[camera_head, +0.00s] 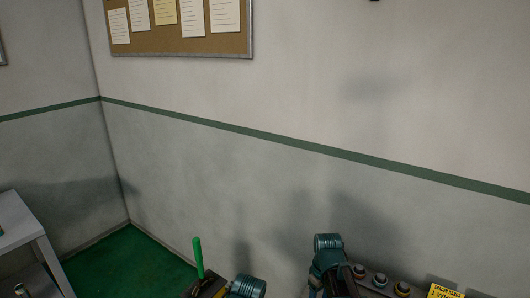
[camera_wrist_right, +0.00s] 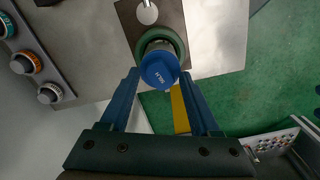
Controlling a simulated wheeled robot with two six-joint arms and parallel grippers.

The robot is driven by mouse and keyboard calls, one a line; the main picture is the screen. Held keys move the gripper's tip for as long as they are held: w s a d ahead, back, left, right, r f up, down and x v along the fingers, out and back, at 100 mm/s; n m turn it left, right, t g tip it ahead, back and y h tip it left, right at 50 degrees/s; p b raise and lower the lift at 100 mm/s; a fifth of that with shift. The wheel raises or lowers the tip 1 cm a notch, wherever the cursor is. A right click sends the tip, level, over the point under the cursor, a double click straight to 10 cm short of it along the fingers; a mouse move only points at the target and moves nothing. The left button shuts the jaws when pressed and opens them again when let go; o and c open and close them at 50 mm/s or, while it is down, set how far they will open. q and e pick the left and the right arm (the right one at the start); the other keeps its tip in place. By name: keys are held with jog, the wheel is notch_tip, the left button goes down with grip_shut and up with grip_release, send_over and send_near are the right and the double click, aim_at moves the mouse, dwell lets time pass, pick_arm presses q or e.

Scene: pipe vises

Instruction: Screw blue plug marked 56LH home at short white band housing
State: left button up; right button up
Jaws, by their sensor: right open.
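A blue plug (camera_wrist_right: 160,69) with small white marking, too small to read surely, shows end-on in the right wrist view. It sits at the mouth of a round housing with a green rim (camera_wrist_right: 179,44); how deep it is seated I cannot tell. My right gripper (camera_wrist_right: 159,77) is open, with one blue finger on each side of the plug and visible gaps at the sides. No white band can be made out. In the head view, teal ribbed cylinders (camera_head: 328,241) and (camera_head: 247,286) stand at the bottom edge. My left gripper is not in view.
A grey rack with several round fittings (camera_head: 379,280) is at the bottom right and in the wrist view (camera_wrist_right: 48,94). A green lever (camera_head: 198,257) stands upright. A yellow sign (camera_head: 445,291) is at lower right. A grey table (camera_head: 20,235) is at left; green floor (camera_head: 130,262) is open.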

jog(key=m, duration=0.8)
grip_shut()
dwell(1.5)
